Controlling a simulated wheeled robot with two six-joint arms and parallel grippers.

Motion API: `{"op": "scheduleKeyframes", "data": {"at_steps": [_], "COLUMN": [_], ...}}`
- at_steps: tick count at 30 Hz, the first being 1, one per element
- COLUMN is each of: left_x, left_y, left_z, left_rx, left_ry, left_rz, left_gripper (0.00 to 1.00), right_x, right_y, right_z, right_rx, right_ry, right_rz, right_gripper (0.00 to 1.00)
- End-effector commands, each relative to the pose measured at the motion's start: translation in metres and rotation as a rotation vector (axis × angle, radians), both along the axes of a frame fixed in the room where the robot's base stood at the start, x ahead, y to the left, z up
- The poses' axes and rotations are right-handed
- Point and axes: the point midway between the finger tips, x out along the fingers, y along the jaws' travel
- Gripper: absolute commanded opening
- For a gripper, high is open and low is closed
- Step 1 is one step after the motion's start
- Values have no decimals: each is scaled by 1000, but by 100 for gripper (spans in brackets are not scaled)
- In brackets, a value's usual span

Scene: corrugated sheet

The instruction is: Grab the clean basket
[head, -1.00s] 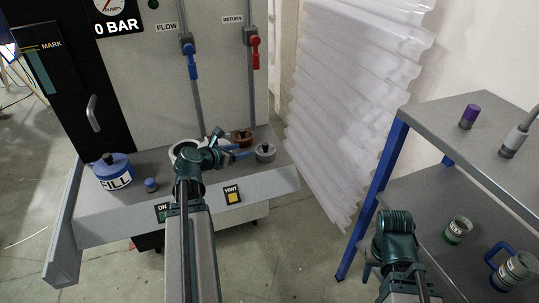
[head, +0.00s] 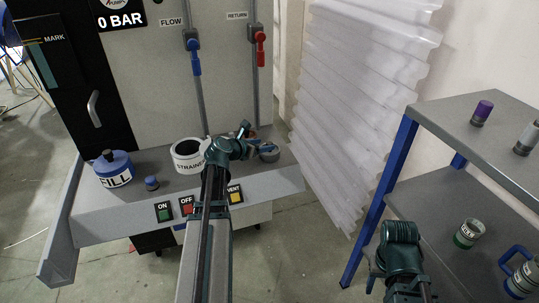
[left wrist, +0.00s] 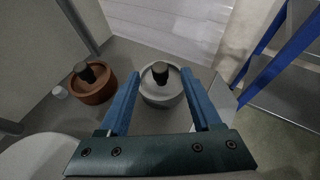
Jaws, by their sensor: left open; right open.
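A pale grey round basket with a black knob (left wrist: 163,90) stands on the machine's ledge, and I take it as the clean basket. In the head view it is mostly hidden by my left gripper (head: 262,147). In the left wrist view, my left gripper's blue fingers (left wrist: 160,82) are open, one on each side of the basket. I cannot tell whether they touch it. A similar brown basket (left wrist: 92,83) stands to its left. The white strainer housing (head: 186,157) is open-topped, left of my left gripper. My right arm's wrist shows at lower right; its fingers are out of sight.
The blue FILL pot (head: 113,170) and a small blue cap (head: 152,183) sit on the ledge's left. Buttons line the ledge front (head: 100,222). A grey shelf with blue posts (head: 480,128) holds containers at right. Translucent corrugated sheets (head: 350,90) stand behind.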

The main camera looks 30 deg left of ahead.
Motion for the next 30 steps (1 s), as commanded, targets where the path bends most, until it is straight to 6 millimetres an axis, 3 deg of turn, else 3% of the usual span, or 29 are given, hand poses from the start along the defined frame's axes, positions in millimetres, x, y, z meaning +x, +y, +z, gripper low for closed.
{"op": "scheduleKeyframes", "data": {"at_steps": [4,11,22,30], "left_x": [21,22,22,22], "left_y": [-2,-3,-2,-2], "left_z": [-12,-10,-10,-10], "left_rx": [0,0,0,0], "left_ry": [0,0,0,0], "left_rz": [-2,0,0,0], "left_gripper": [65,65,2,0], "right_x": [0,0,0,0], "right_y": [0,0,0,0], "right_z": [-12,-11,-10,-11], "right_rx": [0,0,0,0], "right_ry": [0,0,0,0], "right_rz": [0,0,0,0], "right_gripper": [50,50,50,50]}}
